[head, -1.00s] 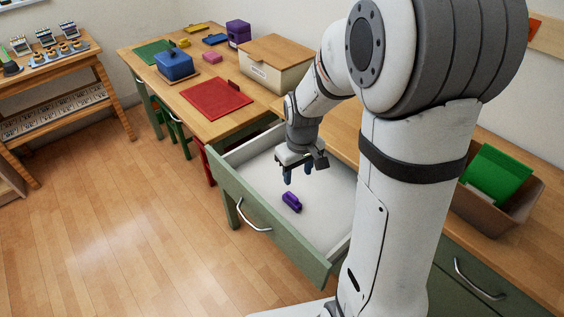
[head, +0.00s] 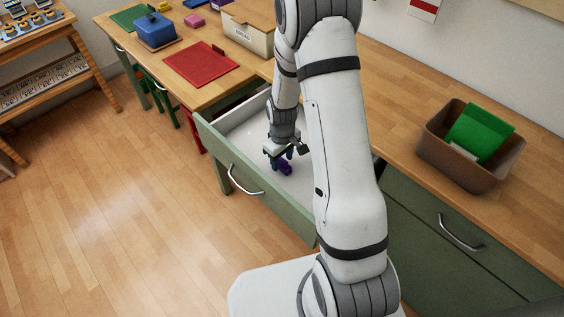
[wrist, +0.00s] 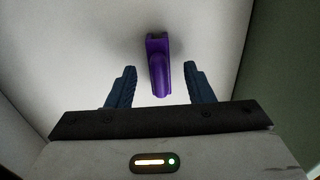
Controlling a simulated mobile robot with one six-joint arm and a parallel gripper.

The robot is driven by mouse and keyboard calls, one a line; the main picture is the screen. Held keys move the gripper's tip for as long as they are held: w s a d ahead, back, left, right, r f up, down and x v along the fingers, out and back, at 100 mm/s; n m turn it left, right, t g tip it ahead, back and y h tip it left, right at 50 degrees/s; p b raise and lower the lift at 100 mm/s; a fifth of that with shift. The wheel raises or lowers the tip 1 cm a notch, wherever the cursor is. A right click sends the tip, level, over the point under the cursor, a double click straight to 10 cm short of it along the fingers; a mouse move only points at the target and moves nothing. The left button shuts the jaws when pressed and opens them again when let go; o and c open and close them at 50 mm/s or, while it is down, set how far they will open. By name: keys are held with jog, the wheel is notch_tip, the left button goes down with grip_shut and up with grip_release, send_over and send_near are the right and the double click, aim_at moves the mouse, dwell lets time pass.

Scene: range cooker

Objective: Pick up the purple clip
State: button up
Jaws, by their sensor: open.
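The purple clip (wrist: 159,66) lies on the white floor of the open drawer. In the wrist view it points lengthwise toward my gripper, and its near end is between my two blue fingertips (wrist: 158,72), with a gap on each side. My gripper is open and holds nothing. In the head view my gripper (head: 279,160) is down inside the drawer at the clip (head: 284,168), partly covering it. Whether the fingers touch the drawer floor cannot be told.
The green-fronted drawer (head: 222,160) has walls around the clip. My arm hides its right part. A brown bin (head: 440,150) with a green item stands on the counter at right. A red mat (head: 203,64) and a box lie on the table behind.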

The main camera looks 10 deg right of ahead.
jog(key=shift+f, duration=0.8)
grip_shut()
